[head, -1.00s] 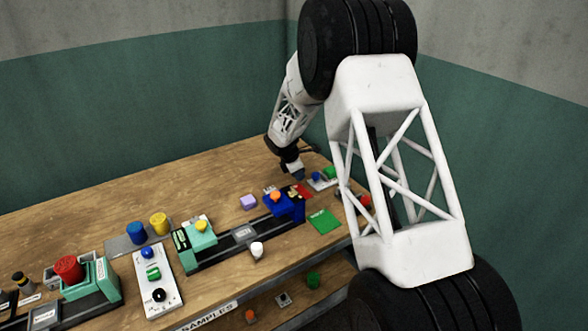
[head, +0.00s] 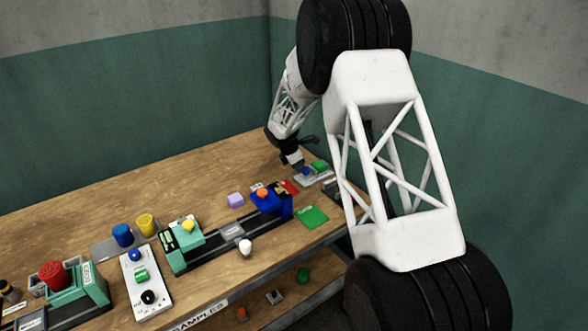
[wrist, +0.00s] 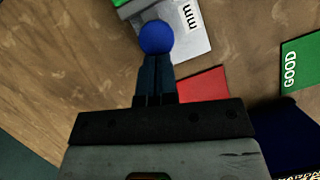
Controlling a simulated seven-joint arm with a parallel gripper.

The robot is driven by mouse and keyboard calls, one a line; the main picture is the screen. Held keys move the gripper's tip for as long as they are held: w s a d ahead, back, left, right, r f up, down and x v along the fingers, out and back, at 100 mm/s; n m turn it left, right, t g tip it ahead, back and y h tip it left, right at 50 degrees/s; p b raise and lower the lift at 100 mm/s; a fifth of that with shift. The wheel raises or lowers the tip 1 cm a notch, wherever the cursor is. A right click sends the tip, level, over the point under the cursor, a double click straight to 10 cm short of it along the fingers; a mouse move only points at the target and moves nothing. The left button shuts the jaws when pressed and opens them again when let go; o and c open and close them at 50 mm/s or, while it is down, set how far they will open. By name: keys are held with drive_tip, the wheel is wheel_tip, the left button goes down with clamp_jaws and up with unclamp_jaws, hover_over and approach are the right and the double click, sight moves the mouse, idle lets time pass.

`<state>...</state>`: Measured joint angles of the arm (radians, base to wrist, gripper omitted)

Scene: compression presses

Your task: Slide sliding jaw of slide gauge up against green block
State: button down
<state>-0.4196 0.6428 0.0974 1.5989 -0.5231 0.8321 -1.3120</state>
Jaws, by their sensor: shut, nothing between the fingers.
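The slide gauge is a light grey plate (wrist: 183,32) marked "mm", at the far right of the bench, also visible in the head view (head: 308,181). A round blue knob (wrist: 156,37) stands on it; it also shows in the head view (head: 306,171). The green block (wrist: 123,3) is at the gauge's far end, beyond the knob, cut off at the wrist view's top edge; it also shows in the head view (head: 320,165). The sliding jaw's face is not clear. My gripper (wrist: 154,62) is shut and empty, its tips right beside the knob; contact is unclear.
A red pad (wrist: 203,84) lies beside my fingers, and a green "GOOD" pad (wrist: 300,67) lies farther right. A blue press (head: 268,201) with an orange knob stands nearer the front. The bench behind is clear.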

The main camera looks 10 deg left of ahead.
sight(307, 167)
drive_tip(key=shift+w+d+f, duration=0.15)
drive_tip(key=shift+w+d, duration=0.95)
drive_tip(key=shift+d, duration=0.1)
drive_tip(key=shift+d+f, duration=0.3)
drive_tip(key=shift+s+a+f, duration=0.1)
drive_tip(key=shift+s, duration=0.05)
drive_tip(key=shift+s+a, duration=0.2)
drive_tip(key=shift+a, duration=0.2)
drive_tip(key=a, duration=0.1)
drive_tip(key=s+a, duration=0.1)
drive_tip(key=a, duration=0.1)
drive_tip(key=shift+s+a+r, duration=0.15)
drive_tip(key=shift+s+r, duration=0.1)
drive_tip(key=shift+r, duration=0.1)
drive_tip(key=v, duration=1.1)
drive_tip(key=shift+w, duration=0.35)
drive_tip(key=shift+r, duration=0.1)
